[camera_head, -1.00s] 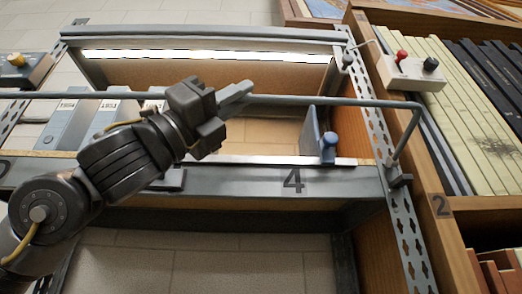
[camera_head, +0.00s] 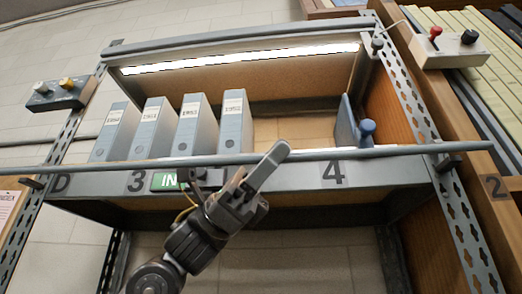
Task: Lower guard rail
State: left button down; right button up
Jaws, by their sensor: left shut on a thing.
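The guard rail (camera_head: 400,151) is a long grey bar across the front of the shelf. It shows at about the height of the shelf's front edge (camera_head: 300,178) and passes in front of the lower ends of the binders. My left gripper (camera_head: 262,170) comes up from below and is shut on the rail near its middle. One finger shows in front of the bar; the other is mostly hidden. My right gripper is not in view.
Several grey-blue binders (camera_head: 196,125) stand on the shelf, left of a blue bookend (camera_head: 347,122) with a knob. Control boxes sit at the left (camera_head: 60,94) and right (camera_head: 446,50). A wooden bookcase (camera_head: 497,188) stands at the right. Below the shelf is open space.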

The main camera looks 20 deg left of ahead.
pick_arm(q)
jog(key=shift+w+a+f+m, duration=0.1)
jog(key=shift+w+f+m, duration=0.1)
jog(key=shift+f+m, duration=0.2)
jog(key=shift+w+f, duration=0.4)
jog(key=shift+f, duration=0.1)
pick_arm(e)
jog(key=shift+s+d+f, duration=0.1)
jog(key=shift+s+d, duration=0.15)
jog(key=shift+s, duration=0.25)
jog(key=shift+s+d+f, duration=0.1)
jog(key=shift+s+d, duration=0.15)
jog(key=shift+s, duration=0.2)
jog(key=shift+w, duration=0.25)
pick_arm(q)
jog(key=c, duration=1.5)
grip_release()
